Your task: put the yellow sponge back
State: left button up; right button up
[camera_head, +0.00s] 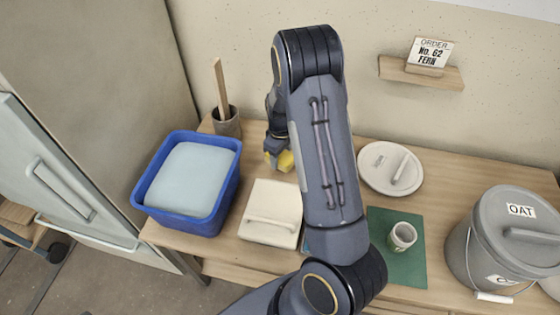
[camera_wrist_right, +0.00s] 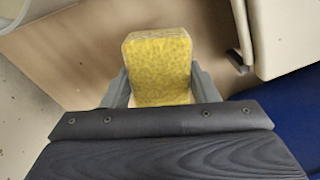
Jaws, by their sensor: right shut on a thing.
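The yellow sponge (camera_head: 286,161) is held by my right gripper (camera_head: 278,150), over the back of the wooden table between the wooden-handled pot and the round lid. In the right wrist view the sponge (camera_wrist_right: 158,62) stands out between the two grey fingers of the right gripper (camera_wrist_right: 159,88), which are shut on its sides. My right arm covers part of the table to the right of the sponge. Whether the sponge touches the table I cannot tell. My left gripper is not in view.
A blue tub (camera_head: 176,222) of pale liquid stands at left. A square cream lid (camera_head: 262,228), a small pot (camera_head: 228,124), a round lid (camera_head: 376,177), a cup (camera_head: 402,237) on a green mat (camera_head: 412,268) and a grey OAT bucket (camera_head: 478,262) crowd the table (camera_head: 455,182). A wall shelf (camera_head: 447,80) holds an order card (camera_head: 431,51).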

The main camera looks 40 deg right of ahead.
aim_at(280, 161)
jog(key=shift+w+f, duration=0.2)
jog(key=shift+f, duration=1.55)
jog(key=shift+f, duration=0.1)
jog(key=o, duration=1)
